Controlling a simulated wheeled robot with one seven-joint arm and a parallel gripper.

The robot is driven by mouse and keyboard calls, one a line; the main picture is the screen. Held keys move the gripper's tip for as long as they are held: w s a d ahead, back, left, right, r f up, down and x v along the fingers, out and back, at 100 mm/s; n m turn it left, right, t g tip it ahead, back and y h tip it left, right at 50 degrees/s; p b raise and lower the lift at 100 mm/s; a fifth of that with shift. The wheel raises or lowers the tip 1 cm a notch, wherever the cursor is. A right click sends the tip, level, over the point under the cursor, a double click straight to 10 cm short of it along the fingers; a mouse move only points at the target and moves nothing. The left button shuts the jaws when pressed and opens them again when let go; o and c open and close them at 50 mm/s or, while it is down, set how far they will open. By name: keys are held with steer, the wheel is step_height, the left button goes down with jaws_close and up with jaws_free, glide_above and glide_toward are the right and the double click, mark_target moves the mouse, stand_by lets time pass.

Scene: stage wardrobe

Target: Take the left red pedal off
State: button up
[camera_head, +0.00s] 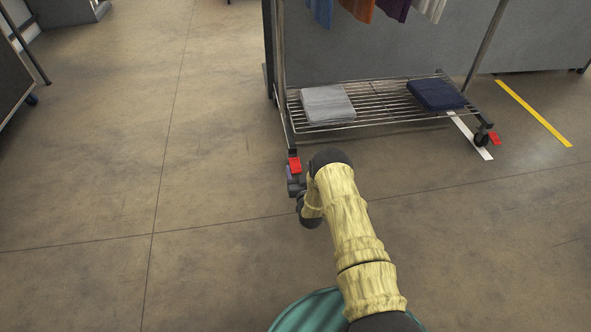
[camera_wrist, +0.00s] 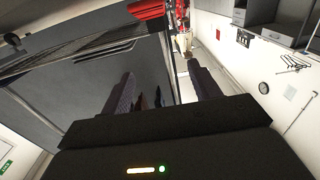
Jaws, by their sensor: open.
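The left red pedal (camera_head: 294,164) is at the near left foot of the clothes rack, low by the floor. My gripper (camera_head: 293,183) is just on the near side of it in the head view, partly hidden by my arm. In the wrist view, the two dark fingers (camera_wrist: 160,68) are apart with nothing held between them. A red shape at the top edge of the wrist view (camera_wrist: 148,9) looks like the pedal, beyond the fingertips and cut off by the frame. Whether the fingers touch the pedal cannot be told. The right red pedal (camera_head: 495,138) is at the rack's other foot.
The rack's wire shelf (camera_head: 375,108) carries a grey folded cloth (camera_head: 327,104) and a navy folded cloth (camera_head: 436,95). Garments (camera_head: 358,8) hang above. A grey panel (camera_head: 400,50) stands behind. The floor to the left is clear.

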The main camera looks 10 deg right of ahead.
steer(key=b, duration=0.4)
glide_toward(296, 168)
steer(key=w, duration=0.2)
steer(key=shift+w+f, duration=0.3)
steer(key=shift+w, duration=0.1)
steer(key=w+b, duration=0.3)
steer(key=w, duration=0.2)
steer(key=w+b, duration=0.2)
steer(key=shift+w+r+b, duration=0.2)
steer(key=shift+r+b, duration=0.05)
steer(key=shift+b, duration=0.05)
